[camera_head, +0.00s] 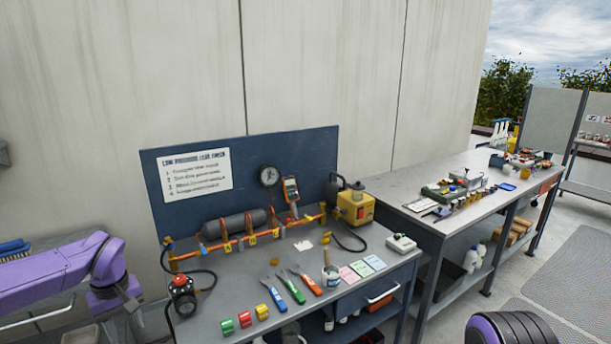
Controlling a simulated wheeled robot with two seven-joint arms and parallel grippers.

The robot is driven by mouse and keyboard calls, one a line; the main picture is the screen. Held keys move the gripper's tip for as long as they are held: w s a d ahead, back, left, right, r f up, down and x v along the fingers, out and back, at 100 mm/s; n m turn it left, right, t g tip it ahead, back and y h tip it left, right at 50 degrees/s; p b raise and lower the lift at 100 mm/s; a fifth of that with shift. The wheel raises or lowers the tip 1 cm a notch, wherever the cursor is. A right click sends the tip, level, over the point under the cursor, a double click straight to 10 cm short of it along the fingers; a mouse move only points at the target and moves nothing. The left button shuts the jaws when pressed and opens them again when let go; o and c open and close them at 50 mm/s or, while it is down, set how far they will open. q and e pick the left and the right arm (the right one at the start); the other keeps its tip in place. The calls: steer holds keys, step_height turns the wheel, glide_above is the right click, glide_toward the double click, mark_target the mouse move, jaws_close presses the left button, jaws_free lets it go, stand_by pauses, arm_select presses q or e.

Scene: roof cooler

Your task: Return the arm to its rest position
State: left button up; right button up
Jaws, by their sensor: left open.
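My left arm (45,283), purple, comes in from the left edge and bends down at its wrist. My left gripper (126,325) hangs below the wrist, left of the workbench (230,285). It is open, and I see nothing held in it. Its lower part is small and near the bottom edge. A purple and black part of my right arm (510,329) shows at the bottom right; the right gripper is out of view.
Pliers-like tools, coloured blocks, a brush pot (330,276) and a yellow pump (355,208) are on the bench. A second bench (400,190) stands right. Open floor (455,318) lies in front of it.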

arm_select(q)
steer(key=s+d+f+n+t+y+b, duration=0.1)
steer(key=s+d+f+n+t+y, duration=0.25)
steer(key=f, duration=0.65)
steer(key=s+d+f+n+t+y+b, duration=0.2)
steer(key=s+d+f, duration=0.25)
steer(key=f, duration=0.45)
steer(key=s+d+f+m+g+h+b, duration=0.1)
steer(key=s+f+m, duration=0.3)
steer(key=s, duration=0.8)
steer(key=s+d+f+m+g+h+b, duration=0.1)
steer(key=s+f+m, duration=0.3)
steer(key=s+f, duration=0.4)
steer(key=s, duration=0.5)
steer(key=shift+f+b, duration=0.3)
steer(key=shift+f, duration=0.1)
steer(key=shift+d+g+h, duration=0.1)
steer(key=shift+g+h, duration=0.15)
steer(key=shift+c, duration=0.2)
